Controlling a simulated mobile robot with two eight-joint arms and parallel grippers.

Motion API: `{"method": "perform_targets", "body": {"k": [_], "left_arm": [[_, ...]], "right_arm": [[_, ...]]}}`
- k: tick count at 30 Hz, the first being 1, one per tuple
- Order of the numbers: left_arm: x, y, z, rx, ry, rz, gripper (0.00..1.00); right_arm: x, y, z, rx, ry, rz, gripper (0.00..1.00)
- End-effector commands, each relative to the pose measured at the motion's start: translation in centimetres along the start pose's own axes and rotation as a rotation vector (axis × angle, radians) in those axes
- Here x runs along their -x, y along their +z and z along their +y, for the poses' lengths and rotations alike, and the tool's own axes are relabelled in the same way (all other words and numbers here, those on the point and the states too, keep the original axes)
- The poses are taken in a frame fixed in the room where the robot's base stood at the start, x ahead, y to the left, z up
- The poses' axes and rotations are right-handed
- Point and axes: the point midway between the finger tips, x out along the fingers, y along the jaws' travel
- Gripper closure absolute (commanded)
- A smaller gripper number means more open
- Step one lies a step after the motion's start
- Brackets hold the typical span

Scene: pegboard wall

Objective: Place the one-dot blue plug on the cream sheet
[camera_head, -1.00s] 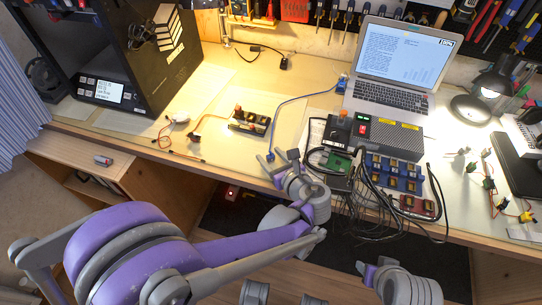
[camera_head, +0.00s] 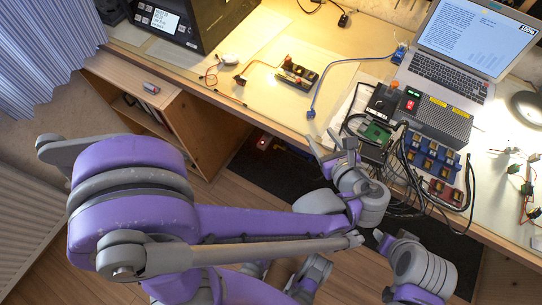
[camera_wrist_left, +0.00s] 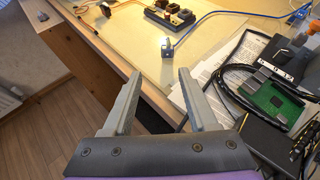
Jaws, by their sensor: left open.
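A blue cable (camera_head: 337,66) lies on the desk. Its near end has a small dark blue plug (camera_head: 311,114), also in the left wrist view (camera_wrist_left: 167,49); its far end has a blue plug (camera_head: 400,53). Dots are too small to read on either. The cream sheet (camera_head: 262,50) covers the desk's left and middle part, and the near plug lies near its front edge. My left gripper (camera_head: 331,147) is open and empty at the desk's front edge, short of the near plug, with its fingers (camera_wrist_left: 160,76) pointing towards it. My right gripper (camera_head: 382,238) is low, in front of the desk, its opening unclear.
A green circuit board (camera_head: 376,131), black cables (camera_head: 410,180) and a black box (camera_head: 441,117) stand right of the left gripper. A laptop (camera_head: 460,55) is behind them. A dark block with parts (camera_head: 297,74) lies on the left.

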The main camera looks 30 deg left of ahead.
Motion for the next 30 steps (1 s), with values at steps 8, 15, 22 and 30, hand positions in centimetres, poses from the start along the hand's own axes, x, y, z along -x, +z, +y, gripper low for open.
{"method": "perform_targets", "body": {"k": [8,15,22,30], "left_arm": [[-3.8,-1.8,11.9,0.887,0.304,0.41,0.42],[-1.3,-4.0,17.4,1.842,0.685,0.609,0.42],[0.0,-4.3,18.1,2.256,0.865,0.651,0.42],[0.1,-4.3,18.0,2.279,0.876,0.655,0.42]], "right_arm": [[0.0,0.0,0.0,0.0,0.0,0.0,0.5],[0.0,0.0,0.0,0.0,0.0,0.0,0.5],[0.0,0.0,0.0,0.0,0.0,0.0,0.5],[0.0,0.0,0.0,0.0,0.0,0.0,0.5]]}}
